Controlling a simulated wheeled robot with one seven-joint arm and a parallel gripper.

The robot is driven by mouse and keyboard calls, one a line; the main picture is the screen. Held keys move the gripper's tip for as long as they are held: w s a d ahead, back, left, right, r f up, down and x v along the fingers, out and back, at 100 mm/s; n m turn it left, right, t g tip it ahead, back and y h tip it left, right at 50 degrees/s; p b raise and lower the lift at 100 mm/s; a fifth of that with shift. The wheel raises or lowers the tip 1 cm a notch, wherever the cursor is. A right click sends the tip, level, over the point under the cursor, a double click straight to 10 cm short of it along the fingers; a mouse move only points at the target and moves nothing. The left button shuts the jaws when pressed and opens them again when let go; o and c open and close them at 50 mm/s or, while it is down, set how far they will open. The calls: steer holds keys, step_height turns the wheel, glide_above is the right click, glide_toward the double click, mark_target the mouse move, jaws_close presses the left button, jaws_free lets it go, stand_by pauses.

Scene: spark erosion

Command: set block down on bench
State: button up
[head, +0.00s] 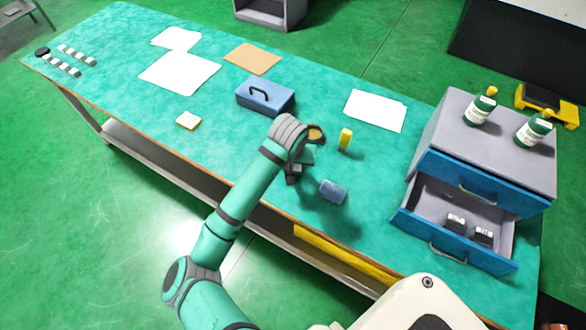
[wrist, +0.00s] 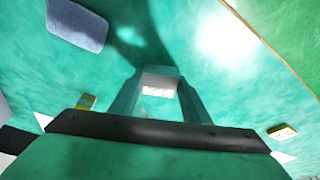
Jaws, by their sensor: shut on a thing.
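My gripper (wrist: 160,88) is shut on a small pale block (wrist: 158,85), which sits between its two fingertips. In the head view, my gripper (head: 297,172) is over the front middle of the teal bench (head: 225,130), partly hidden by my own wrist. The block is mostly hidden in that view. The bench top fills most of the wrist view, under and around the block. I cannot tell whether the block touches the bench.
A blue-grey object (head: 333,191) lies just right of my gripper. A yellow object (head: 345,138) stands behind it. A blue toolbox (head: 265,96) is farther back. A drawer cabinet (head: 490,150) with its lower drawer open is at right.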

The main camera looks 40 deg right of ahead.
steer(key=shift+f, duration=1.2)
steer(key=shift+f, duration=0.15)
steer(key=o, duration=1.5)
steer(key=shift+s, duration=0.1)
steer(key=shift+c, duration=0.2)
